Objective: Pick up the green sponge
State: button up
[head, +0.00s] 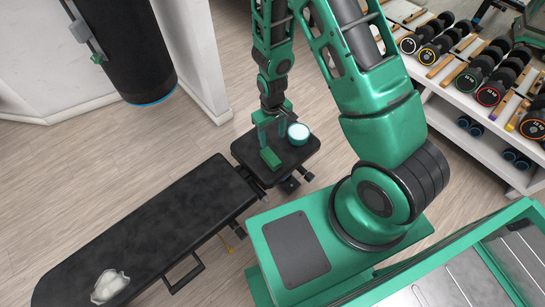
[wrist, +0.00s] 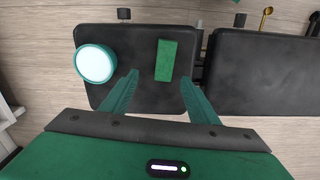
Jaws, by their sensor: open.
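The green sponge (head: 270,158) is a small block lying on the black seat pad (head: 250,151) of the bench. In the wrist view the sponge (wrist: 166,60) stands lengthwise, between the lines of my two fingers and beyond their tips. My gripper (head: 268,135) is above the seat pad, pointing down; in the wrist view my gripper (wrist: 160,80) has its fingers spread wide with nothing between them. The sponge appears apart from both fingers.
A teal cup-like round object with a pale top (head: 298,133) sits on the same pad, left of the sponge in the wrist view (wrist: 96,63). The long bench pad (head: 150,235) bears a crumpled white cloth (head: 109,286). A dumbbell rack (head: 480,80) stands right; a punching bag (head: 125,45) hangs left.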

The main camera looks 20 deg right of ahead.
aim_at(270, 155)
jog(key=shift+s+a+f, duration=0.1)
jog(key=shift+a+f, duration=0.05)
jog(key=shift+f, duration=1.9)
jog(key=shift+w+a+f, duration=0.1)
jog(key=shift+a+f, duration=0.1)
jog(key=shift+f, duration=1.9)
jog(key=shift+s+a+f, duration=0.1)
jog(key=shift+a+f, duration=0.05)
jog(key=shift+f, duration=1.9)
jog(key=c, duration=1.1)
